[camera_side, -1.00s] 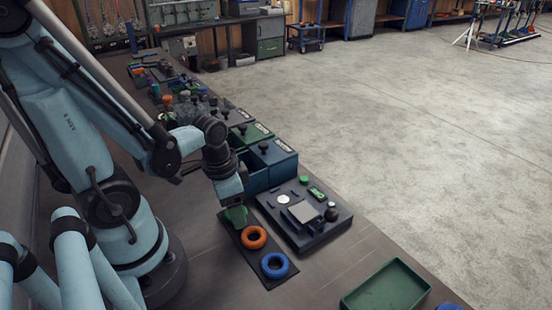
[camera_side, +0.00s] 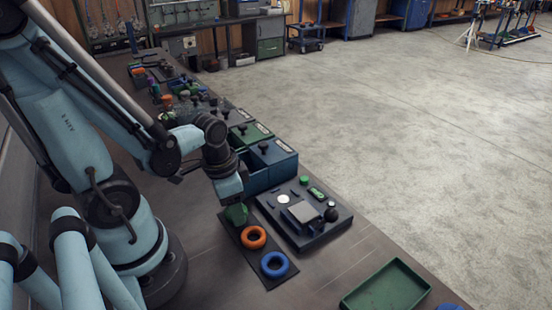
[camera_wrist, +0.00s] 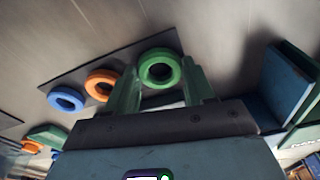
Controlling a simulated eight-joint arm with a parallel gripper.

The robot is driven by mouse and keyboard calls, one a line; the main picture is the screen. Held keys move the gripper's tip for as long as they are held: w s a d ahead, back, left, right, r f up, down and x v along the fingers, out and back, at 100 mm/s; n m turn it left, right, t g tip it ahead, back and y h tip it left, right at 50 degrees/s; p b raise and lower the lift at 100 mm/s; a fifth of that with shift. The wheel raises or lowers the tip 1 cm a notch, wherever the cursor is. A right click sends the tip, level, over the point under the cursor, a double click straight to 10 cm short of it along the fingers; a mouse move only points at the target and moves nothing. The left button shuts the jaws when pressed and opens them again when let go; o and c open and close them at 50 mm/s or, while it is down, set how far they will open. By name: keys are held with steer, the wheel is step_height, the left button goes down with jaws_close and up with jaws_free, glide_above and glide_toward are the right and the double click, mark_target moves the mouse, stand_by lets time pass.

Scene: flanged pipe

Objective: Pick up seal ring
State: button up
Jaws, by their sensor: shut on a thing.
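A green seal ring (camera_wrist: 160,84) sits between the two green fingers of my gripper (camera_wrist: 160,72) in the wrist view. The fingers are shut on it from both sides. In the side view my gripper (camera_side: 236,215) points down at the far end of a dark mat (camera_side: 262,268), and the ring can hardly be told apart from the fingers. I cannot tell whether the ring touches the mat. An orange ring (camera_side: 253,246) and a blue ring (camera_side: 274,274) lie on the mat in a row nearer the camera.
A dark fixture board (camera_side: 318,232) with a grey plate and small parts is right of the mat. Blue bins (camera_side: 283,166) stand just behind it. An empty green tray (camera_side: 385,290) is at the front right. Bare table lies between tray and mat.

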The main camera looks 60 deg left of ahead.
steer(key=shift+r, duration=0.15)
steer(key=shift+r, duration=1.6)
steer(key=shift+s+d+r, duration=0.1)
steer(key=shift+d+r, duration=0.05)
steer(key=shift+r, duration=0.1)
steer(key=s+d+r, duration=0.4)
steer(key=d+r, duration=0.5)
steer(key=d, duration=0.1)
steer(key=shift+s+d+r, duration=0.15)
steer(key=shift+d+r, duration=0.1)
steer(key=shift+r, duration=0.05)
